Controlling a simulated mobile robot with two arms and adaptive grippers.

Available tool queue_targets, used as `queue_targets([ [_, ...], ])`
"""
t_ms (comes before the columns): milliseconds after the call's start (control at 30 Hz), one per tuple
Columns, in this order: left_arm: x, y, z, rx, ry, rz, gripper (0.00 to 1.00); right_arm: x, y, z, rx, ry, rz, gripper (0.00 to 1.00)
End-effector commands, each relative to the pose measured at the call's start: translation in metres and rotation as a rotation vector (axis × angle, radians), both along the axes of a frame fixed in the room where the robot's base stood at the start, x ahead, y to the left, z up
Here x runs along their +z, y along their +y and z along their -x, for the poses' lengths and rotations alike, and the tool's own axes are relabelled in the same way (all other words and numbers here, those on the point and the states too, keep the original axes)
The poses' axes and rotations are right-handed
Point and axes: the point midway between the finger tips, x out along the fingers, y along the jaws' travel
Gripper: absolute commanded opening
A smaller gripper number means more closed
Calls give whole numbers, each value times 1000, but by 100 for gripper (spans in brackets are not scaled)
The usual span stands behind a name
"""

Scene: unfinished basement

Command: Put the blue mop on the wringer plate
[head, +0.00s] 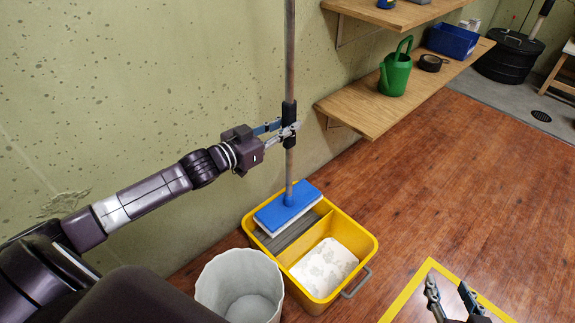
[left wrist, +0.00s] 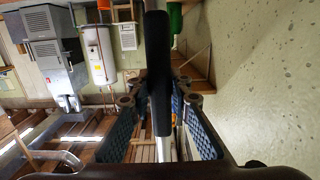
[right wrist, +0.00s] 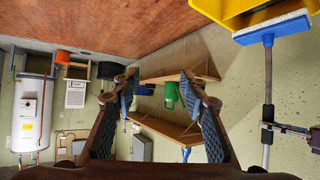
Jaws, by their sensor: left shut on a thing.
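The blue mop (head: 288,207) has a flat blue head with a pale pad under it and a long upright handle. My left gripper (head: 289,131) is shut on the dark grip of the handle, which also fills the middle of the left wrist view (left wrist: 158,75). The mop head is over the grey ribbed wringer plate (head: 293,234) in the yellow bucket (head: 371,243), covering part of it. I cannot tell whether the pad touches the plate. My right gripper (head: 452,292) is open and empty, low at right; its spread fingers show in the right wrist view (right wrist: 165,85).
A pale bin (head: 238,285) stands close against the bucket's front left. The bucket's other compartment holds a whitish patterned area. Wooden shelves on the wall carry a green watering can (head: 395,73) and a blue crate (head: 452,40). Open floor lies to the right.

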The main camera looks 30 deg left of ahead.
Motion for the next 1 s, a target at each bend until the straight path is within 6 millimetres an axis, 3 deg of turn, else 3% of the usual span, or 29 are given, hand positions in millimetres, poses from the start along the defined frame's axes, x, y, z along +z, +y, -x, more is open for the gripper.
queue_targets([
  [300, -41, 0, 0, 0, -4, 1, 0, 66, 18, -35, 22, -331, -79, 40],
  [700, -83, 0, 0, -1, -4, 0, 0, 156, 31, -40, 46, -727, -181, 40],
  [1000, -94, -1, 0, -1, -5, 1, 0, 183, 33, -33, 51, -846, -213, 40],
])
